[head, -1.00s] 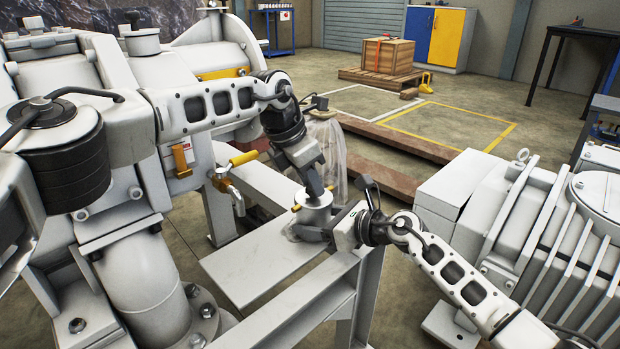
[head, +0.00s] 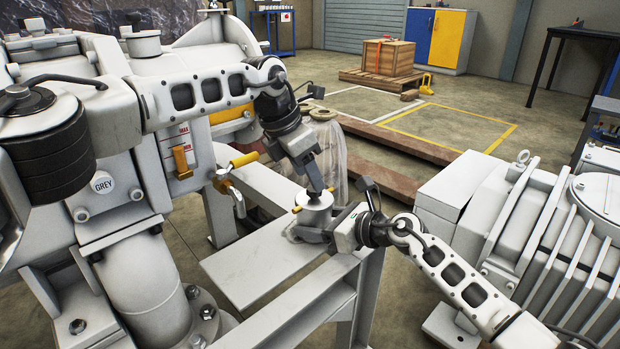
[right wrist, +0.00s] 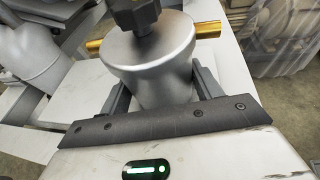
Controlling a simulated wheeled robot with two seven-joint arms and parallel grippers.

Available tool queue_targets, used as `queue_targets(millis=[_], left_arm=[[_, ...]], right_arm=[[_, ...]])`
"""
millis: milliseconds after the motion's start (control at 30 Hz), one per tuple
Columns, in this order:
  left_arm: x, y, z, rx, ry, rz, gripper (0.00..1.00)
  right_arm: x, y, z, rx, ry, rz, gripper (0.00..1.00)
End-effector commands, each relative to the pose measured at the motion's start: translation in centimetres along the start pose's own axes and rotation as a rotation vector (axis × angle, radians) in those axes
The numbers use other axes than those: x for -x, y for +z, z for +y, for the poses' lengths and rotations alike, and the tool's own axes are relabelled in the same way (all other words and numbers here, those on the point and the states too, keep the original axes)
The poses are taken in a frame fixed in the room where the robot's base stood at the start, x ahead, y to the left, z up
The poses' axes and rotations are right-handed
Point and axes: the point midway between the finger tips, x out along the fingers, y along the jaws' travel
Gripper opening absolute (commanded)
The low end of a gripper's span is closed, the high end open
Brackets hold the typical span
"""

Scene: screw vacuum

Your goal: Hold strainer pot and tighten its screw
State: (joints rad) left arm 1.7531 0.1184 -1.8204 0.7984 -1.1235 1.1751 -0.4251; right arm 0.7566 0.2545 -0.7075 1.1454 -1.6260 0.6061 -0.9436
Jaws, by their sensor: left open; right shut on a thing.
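The strainer pot (head: 317,213) is a small grey metal cup with a brass bar (right wrist: 207,30) through its upper part. It stands upright over the grey shelf in the head view. My right gripper (head: 322,230) is shut around the pot's body from the right. In the right wrist view the pot (right wrist: 150,60) sits between its two fingers. My left gripper (head: 314,186) points down from above, open, with its tips just over the pot's top. In the right wrist view a dark knob-like piece (right wrist: 135,14) is over the pot's lid; I cannot tell whether it belongs to the screw or my left gripper.
The grey shelf (head: 250,265) and its frame lie under the pot. A large grey pump with a yellow-handled tap (head: 240,160) stands at left. A ribbed grey machine (head: 530,220) stands at right. A plastic-wrapped item (head: 335,150) is behind the pot.

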Motion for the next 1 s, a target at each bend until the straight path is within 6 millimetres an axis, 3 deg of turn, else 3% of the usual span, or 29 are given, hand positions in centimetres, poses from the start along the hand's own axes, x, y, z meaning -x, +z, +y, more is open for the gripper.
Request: queue_targets(millis=[200,400,600,967,1000], left_arm=[[5.0,0.0,0.1,-0.001,0.002,-0.002,0.52],[8.3,0.0,0.0,-0.001,0.001,-0.002,0.52],[9.6,0.0,0.0,-0.001,0.000,0.000,0.52],[9.6,0.0,0.0,-0.001,0.000,0.000,0.52],[9.6,0.0,0.0,-0.001,0.000,0.000,0.52]], right_arm=[[0.0,-0.1,-0.1,0.000,-0.001,0.002,0.51],[0.0,-0.1,-0.1,0.000,-0.001,0.002,0.51],[0.0,-0.1,-0.1,0.000,-0.001,0.002,0.51],[0.0,-0.1,-0.1,0.000,-0.001,0.001,0.51],[0.0,-0.1,-0.1,0.001,-0.001,0.001,0.75]])
